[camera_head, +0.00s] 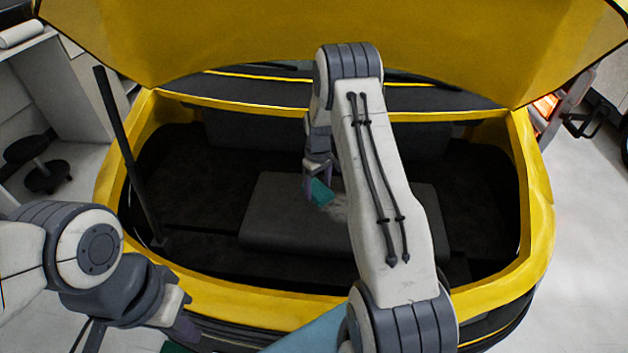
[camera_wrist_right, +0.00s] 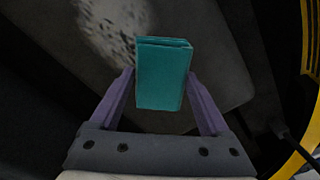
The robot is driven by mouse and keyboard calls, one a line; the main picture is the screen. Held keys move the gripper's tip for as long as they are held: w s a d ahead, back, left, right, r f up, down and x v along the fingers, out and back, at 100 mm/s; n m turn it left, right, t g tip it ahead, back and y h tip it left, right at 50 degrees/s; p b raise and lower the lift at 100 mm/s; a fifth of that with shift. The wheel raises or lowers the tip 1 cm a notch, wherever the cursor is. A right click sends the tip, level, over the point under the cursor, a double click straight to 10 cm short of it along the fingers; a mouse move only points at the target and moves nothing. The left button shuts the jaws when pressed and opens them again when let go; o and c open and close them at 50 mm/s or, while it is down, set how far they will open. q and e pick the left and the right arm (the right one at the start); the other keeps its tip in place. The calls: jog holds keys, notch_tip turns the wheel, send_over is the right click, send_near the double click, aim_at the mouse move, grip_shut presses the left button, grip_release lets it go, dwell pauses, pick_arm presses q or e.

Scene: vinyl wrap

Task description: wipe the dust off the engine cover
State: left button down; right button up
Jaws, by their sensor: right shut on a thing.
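The engine cover (camera_head: 275,222) is a flat dark grey block in the middle of the open engine bay. A pale speckled dust patch (camera_wrist_right: 108,28) lies on it, and part of this patch shows in the head view (camera_head: 338,207) beside my right arm. My right gripper (camera_wrist_right: 160,82) is shut on a teal block-shaped wiper (camera_wrist_right: 162,78), held between its two purple fingers. The wiper shows over the cover in the head view (camera_head: 321,192); I cannot tell if it touches. My left gripper (camera_head: 183,322) is at the bay's front left edge; its fingers are too unclear to judge.
The yellow hood (camera_head: 250,40) is raised above the bay. A black prop rod (camera_head: 125,150) stands at the bay's left side. The yellow rim (camera_head: 535,190) surrounds the bay. A black stool (camera_head: 45,175) stands on the floor at left. My right arm hides part of the cover.

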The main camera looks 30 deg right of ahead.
aim_at(341, 213)
jog(key=shift+f, duration=0.35)
jog(key=shift+s+d+f+b, duration=0.1)
jog(key=shift+f+b, duration=0.85)
jog(key=shift+f, duration=0.35)
jog(key=shift+s+d+f+b, duration=0.1)
jog(key=shift+f+b, duration=0.8)
jog(key=shift+f, duration=0.35)
jog(key=shift+w+f+b, duration=0.1)
jog(key=shift+f+b, duration=0.65)
jog(key=shift+f, duration=0.3)
jog(key=shift+r, duration=0.1)
jog(key=shift+s+d+r, duration=0.1)
jog(key=shift+s+d, duration=0.4)
jog(key=shift+d, duration=0.2)
jog(key=shift+s+d, duration=0.5)
jog(key=shift+d, duration=0.15)
jog(key=shift+s+d, duration=1.25)
jog(key=shift+d, duration=0.3)
